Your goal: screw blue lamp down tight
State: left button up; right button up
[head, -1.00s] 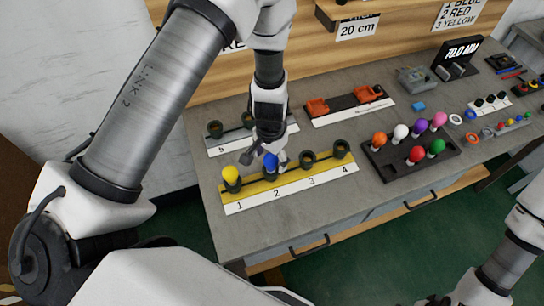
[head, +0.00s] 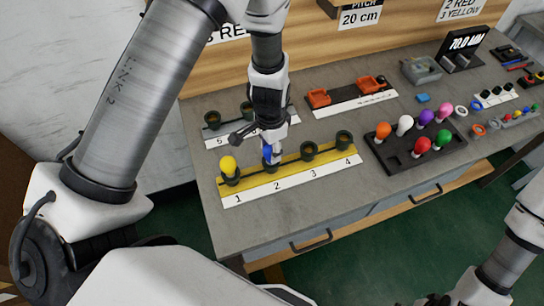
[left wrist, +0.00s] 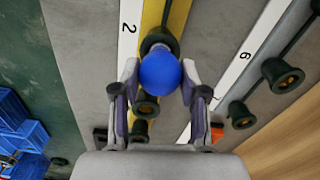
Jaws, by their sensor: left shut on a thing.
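The blue lamp (left wrist: 160,72) stands in socket 2 of the yellow strip (head: 292,167). In the left wrist view its round bulb lies between my left fingers, and the socket rim shows behind it. My left gripper (left wrist: 160,80) is shut on the bulb from above. In the head view the left gripper (head: 270,150) largely covers the blue lamp (head: 267,157). How far the lamp's thread sits in the socket is hidden. Of my right arm only a part shows at the lower right, its gripper at most as a dark bit at the frame's bottom edge.
A yellow lamp (head: 229,165) stands in socket 1, close to my left gripper. Sockets 3 (head: 309,150) and 4 (head: 344,140) are empty. A dark tray (head: 395,161) with several coloured lamps lies to the right. A second socket strip (head: 222,141) is behind.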

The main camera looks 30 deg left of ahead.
pick_arm(q)
jog(key=shift+f+m, duration=0.1)
jog(key=shift+m, duration=0.2)
pick_arm(e)
jog(key=shift+f, duration=0.25)
pick_arm(q)
jog(key=shift+f+m+b, duration=0.2)
jog(key=shift+m+b, duration=0.6)
jog(key=shift+b, duration=0.05)
jog(key=o, duration=1.1)
jog(key=shift+r+m, duration=0.3)
pick_arm(e)
jog(key=shift+f, duration=0.75)
pick_arm(q)
notch_tip(320, 180, up, 12)
